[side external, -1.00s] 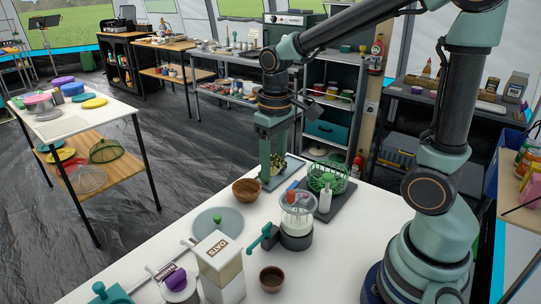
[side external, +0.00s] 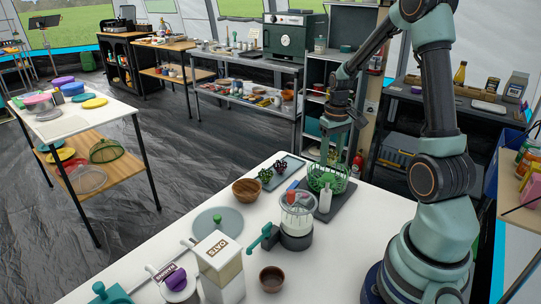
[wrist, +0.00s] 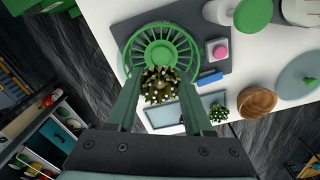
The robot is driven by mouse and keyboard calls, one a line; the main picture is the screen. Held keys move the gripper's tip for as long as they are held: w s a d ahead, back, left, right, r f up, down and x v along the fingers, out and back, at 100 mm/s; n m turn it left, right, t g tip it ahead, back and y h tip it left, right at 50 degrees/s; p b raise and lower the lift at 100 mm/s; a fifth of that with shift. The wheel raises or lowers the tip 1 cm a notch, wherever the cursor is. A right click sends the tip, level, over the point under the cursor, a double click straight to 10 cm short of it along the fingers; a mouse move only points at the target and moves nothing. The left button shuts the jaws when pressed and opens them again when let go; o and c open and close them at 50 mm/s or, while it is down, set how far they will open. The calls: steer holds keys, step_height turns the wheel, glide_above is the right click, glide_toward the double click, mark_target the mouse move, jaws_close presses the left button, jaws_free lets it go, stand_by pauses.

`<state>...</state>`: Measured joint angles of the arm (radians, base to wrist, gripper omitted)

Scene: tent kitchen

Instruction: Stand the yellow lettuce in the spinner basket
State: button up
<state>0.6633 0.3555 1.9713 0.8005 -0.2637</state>
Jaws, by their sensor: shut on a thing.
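The yellow lettuce (wrist: 160,86), olive-yellow with pale tips, is held between the fingers of my gripper (wrist: 160,92) in the wrist view. The green spinner basket (wrist: 160,32), round and slatted, is just beyond it, and the lettuce overlaps its near rim in that picture. In the side view my gripper (side external: 330,150) is over the basket (side external: 327,180), pointing down. I cannot make out the lettuce there, and its height over the basket floor is unclear. The basket stands on a dark grey board (side external: 342,203).
A tray (side external: 291,163) left of the basket holds a green lettuce (side external: 265,175) and a dark one (side external: 280,167). An oats box (side external: 218,262) is nearer the front.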

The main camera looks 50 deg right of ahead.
mark_target(331, 153)
steer(key=shift+f, duration=2.6)
steer(key=shift+a+f, duration=0.1)
steer(key=shift+f, duration=0.35)
steer(key=o, duration=0.7)
steer(key=shift+r, duration=5.5)
